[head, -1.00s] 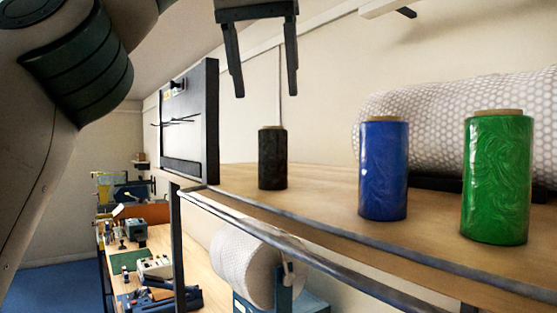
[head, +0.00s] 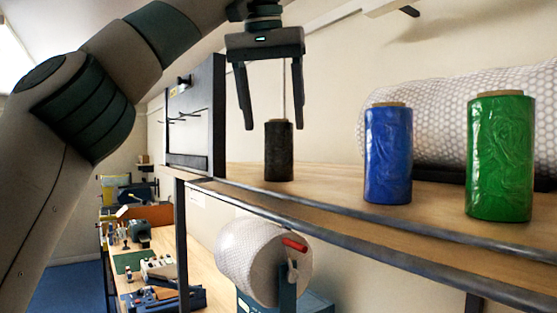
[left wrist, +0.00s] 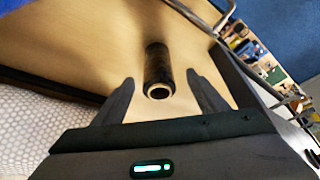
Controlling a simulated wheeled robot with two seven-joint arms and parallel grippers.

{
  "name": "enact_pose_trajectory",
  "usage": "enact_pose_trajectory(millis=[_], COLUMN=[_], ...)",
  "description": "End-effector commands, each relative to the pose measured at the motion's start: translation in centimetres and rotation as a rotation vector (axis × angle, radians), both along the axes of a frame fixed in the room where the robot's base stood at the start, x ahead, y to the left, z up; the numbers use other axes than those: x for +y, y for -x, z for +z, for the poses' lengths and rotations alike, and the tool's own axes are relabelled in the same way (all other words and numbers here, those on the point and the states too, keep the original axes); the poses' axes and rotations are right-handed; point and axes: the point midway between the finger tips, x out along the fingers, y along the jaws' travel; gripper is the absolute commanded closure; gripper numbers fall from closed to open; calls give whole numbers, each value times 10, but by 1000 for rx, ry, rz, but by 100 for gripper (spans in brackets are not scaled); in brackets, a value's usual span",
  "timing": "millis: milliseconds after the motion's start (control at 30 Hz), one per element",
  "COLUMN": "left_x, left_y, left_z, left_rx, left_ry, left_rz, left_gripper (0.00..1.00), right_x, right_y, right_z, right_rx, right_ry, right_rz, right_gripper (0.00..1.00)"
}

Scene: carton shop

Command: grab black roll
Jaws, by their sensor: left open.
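The black roll (head: 279,152) stands upright on the wooden shelf (head: 330,188), toward its left end. My left gripper (head: 272,126) is open, with its fingers pointing down over the top of the black roll in the head view. In the left wrist view the black roll (left wrist: 158,72) lies between the two spread fingers of my left gripper (left wrist: 160,85), a little beyond their tips. No contact with the roll shows. My right gripper is not in view.
A blue roll (head: 388,153) and a green roll (head: 500,156) stand to the right on the shelf. A large bubble-wrap roll (head: 440,115) lies behind them. A dark upright panel (head: 196,115) stands close on the left. Below is a cluttered workbench (head: 165,245).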

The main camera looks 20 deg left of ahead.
Motion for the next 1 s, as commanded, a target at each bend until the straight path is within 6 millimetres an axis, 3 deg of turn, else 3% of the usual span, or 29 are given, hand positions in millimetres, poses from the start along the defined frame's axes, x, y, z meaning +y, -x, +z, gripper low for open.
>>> enact_pose_trajectory(millis=[100,300,767,1000], left_x=[1,1,1,0], left_y=[-8,-15,-18,-28], left_z=[-22,-36,-40,-53], left_rx=[2,1,0,2], left_ry=[0,-2,-1,-3], left_rz=[-2,1,0,0], left_gripper=[33,33,33,33], right_x=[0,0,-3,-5], right_y=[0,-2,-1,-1], right_z=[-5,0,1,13], right_rx=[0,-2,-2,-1], right_ry=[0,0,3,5], right_rz=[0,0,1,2], right_gripper=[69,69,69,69])
